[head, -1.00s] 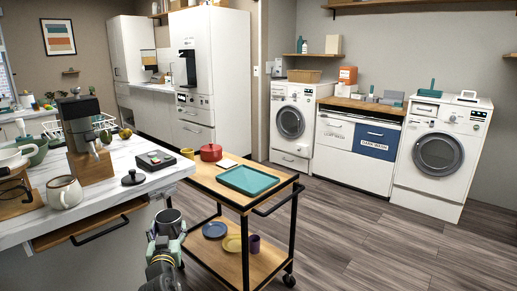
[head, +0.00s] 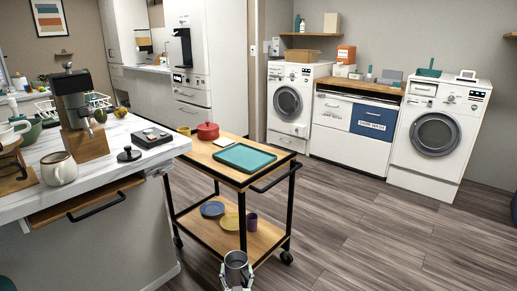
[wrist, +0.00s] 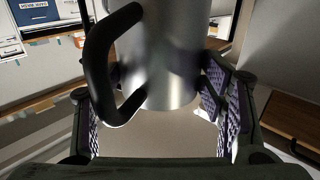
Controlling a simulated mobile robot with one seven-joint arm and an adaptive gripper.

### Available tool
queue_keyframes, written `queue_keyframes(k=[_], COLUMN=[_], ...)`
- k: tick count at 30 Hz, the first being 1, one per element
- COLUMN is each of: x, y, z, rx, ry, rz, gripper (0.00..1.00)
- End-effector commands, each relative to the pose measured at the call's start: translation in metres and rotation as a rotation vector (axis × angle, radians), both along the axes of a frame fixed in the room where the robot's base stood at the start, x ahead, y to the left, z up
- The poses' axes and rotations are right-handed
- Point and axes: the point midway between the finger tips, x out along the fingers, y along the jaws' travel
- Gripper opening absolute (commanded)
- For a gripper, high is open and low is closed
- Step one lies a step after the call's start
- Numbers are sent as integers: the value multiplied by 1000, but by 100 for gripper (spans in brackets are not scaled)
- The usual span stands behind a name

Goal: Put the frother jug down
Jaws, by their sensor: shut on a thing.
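The frother jug (head: 236,262) is a metal cup with an open top and a dark inside. In the wrist view the silver jug (wrist: 178,70) stands upright between the finger pads, with its black handle (wrist: 98,68) to the left. My gripper (head: 237,281) is shut on the jug and holds it low in the head view, in front of the wooden cart. The jug's top is cut off in the wrist view. Most of my arm is out of the head view.
The cart's top (head: 208,151) bears a teal tray (head: 245,157) and a red pot (head: 207,131). Its lower shelf (head: 200,230) holds plates and a purple cup. A marble counter (head: 110,160) with a mug (head: 58,168) and coffee grinder stands left. Floor at right is clear.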

Motion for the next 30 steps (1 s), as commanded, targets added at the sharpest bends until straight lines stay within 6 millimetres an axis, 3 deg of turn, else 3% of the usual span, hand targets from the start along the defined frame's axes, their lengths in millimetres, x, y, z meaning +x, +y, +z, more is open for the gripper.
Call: queue_keyframes(k=[16,30], x=[-14,-77], y=[-15,-64], z=[-22,-100], rx=[1,2], ry=[-3,0], rz=[-14,-79], gripper=[20,20])
